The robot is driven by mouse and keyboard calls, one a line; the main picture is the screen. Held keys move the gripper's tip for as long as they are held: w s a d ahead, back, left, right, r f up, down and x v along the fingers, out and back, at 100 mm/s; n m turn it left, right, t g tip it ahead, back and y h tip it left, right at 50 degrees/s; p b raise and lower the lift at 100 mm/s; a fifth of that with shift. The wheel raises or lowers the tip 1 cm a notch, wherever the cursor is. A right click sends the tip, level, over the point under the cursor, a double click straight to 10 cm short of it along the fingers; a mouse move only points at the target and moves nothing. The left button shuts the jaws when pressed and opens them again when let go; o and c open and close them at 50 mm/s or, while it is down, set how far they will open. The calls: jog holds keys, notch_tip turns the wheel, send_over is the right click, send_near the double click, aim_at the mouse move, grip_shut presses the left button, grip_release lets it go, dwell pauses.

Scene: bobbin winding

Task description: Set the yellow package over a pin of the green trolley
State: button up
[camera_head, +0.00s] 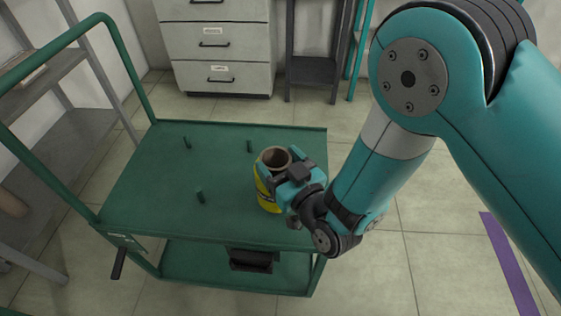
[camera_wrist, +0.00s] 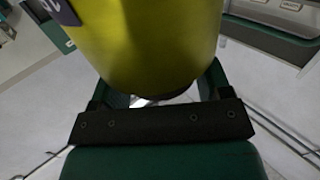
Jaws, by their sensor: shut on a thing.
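The yellow package (camera_head: 267,196) is a cylinder with a brown tube open at its top. It stands upright at the front right of the green trolley (camera_head: 150,195). My gripper (camera_head: 283,180) is shut on the package from its right side. In the wrist view the yellow package (camera_wrist: 150,45) fills the upper middle, with part of a dark label at its left. Three bare pins show on the trolley top: back left (camera_head: 187,142), back right (camera_head: 249,146) and front left (camera_head: 200,196). Whether a pin is under or inside the package is hidden, as is any gap below it.
The trolley has a tall green handle (camera_head: 122,68) at its left and a lower shelf (camera_head: 200,270) holding a dark box (camera_head: 250,259). Grey shelving (camera_head: 60,150) stands at the left and a drawer cabinet (camera_head: 215,45) behind. Floor is clear at the right.

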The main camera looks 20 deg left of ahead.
jog(key=shift+f+b, duration=1.05)
jog(key=shift+f, duration=0.1)
jog(key=o, duration=1.5)
jog(key=shift+c, duration=0.2)
